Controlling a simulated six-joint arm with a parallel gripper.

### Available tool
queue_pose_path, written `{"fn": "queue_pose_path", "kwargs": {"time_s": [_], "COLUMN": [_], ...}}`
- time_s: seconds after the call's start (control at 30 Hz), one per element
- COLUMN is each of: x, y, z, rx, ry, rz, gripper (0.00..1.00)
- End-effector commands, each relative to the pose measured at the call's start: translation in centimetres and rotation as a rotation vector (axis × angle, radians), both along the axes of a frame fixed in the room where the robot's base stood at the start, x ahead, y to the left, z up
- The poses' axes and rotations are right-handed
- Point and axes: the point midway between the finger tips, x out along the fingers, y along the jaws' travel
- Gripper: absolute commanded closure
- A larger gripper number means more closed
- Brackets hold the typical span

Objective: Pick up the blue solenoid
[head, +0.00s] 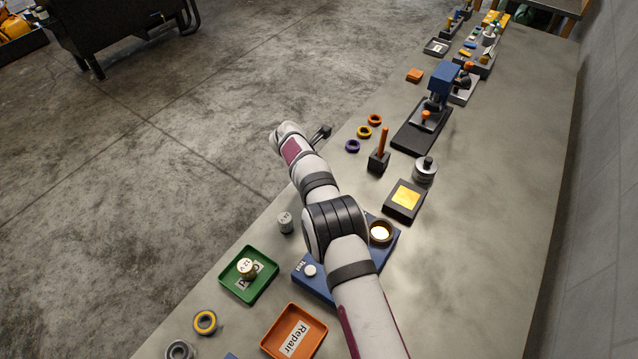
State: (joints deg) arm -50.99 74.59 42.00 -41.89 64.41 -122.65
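My gripper (322,132) is at the far end of my arm, past the bench's left edge and over the floor. It is small and dark, and I cannot tell whether its fingers are open or shut. I cannot make out a blue solenoid with certainty. A small grey cylinder (285,222) with a mark on top stands on the bench left of my arm. A brass-coloured cylinder (247,267) stands in the green tray (262,291). My arm hides part of the bench and of the blue test station (311,284).
An orange tray (272,345) labelled Repair is at the front. A dark block with a yellow pad (405,196), a silver cylinder (425,170), an orange-handled tool (382,150), several coloured rings (364,132) and a blue-headed press (444,82) stand along the bench. Its right side is largely clear.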

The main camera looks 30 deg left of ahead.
Motion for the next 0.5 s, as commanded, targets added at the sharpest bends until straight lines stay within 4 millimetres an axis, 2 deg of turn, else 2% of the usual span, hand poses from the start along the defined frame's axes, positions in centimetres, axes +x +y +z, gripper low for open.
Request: {"fn": "queue_pose_path", "kwargs": {"time_s": [0.07,0.4,0.47,0.5], "x": [-0.01,-0.03,-0.03,-0.03], "y": [-0.01,-0.01,-0.02,-0.02], "z": [0.01,0.03,0.03,0.03], "rx": [0.000,0.000,0.000,0.000], "ry": [0.000,0.001,0.001,0.001], "rz": [0.000,-0.001,-0.001,-0.001], "gripper": [0.27,0.88,0.99,1.00]}}
